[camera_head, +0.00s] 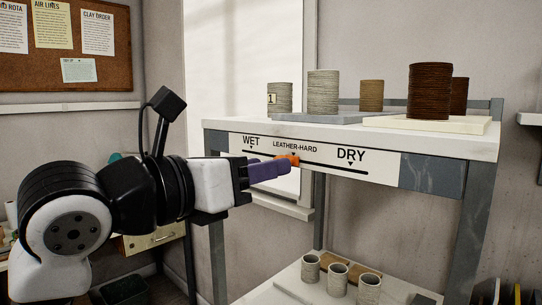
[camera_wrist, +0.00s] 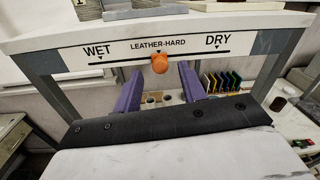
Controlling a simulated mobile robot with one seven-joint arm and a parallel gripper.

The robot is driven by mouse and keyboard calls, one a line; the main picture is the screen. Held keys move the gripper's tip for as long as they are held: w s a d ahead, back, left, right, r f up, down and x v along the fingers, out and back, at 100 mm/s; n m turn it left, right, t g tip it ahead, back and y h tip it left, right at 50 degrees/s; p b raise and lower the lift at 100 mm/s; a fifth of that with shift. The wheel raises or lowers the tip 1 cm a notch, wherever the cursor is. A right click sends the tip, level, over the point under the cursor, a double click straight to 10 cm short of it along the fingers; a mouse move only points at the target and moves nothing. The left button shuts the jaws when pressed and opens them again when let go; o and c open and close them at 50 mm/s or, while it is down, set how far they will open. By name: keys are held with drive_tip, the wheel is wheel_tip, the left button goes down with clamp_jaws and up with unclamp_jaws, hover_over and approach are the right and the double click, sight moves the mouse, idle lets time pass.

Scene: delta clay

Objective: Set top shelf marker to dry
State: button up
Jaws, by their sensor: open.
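The marker is an orange knob (camera_head: 294,160) on a dark slot in the white label strip (camera_head: 384,164) along the top shelf's front edge. The strip reads WET, LEATHER-HARD and DRY from left to right. In the wrist view the knob (camera_wrist: 159,64) sits under LEATHER-HARD, with DRY to its right. My gripper (camera_head: 284,166) has purple fingers reaching to the knob. In the wrist view my gripper (camera_wrist: 160,70) is open, one finger on each side of the knob, with gaps showing. I cannot tell how deep the knob lies between the tips.
Above the strip, grey pots (camera_head: 323,92) and dark brown pots (camera_head: 429,92) stand on boards on the top shelf (camera_head: 470,140). Small cups (camera_head: 338,280) stand on the lower shelf. The front of the slot toward DRY looks clear. The shelf's right post (camera_head: 470,225) is beyond it.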

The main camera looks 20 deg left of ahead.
drive_tip(key=shift+x, duration=1.3)
clamp_jaws()
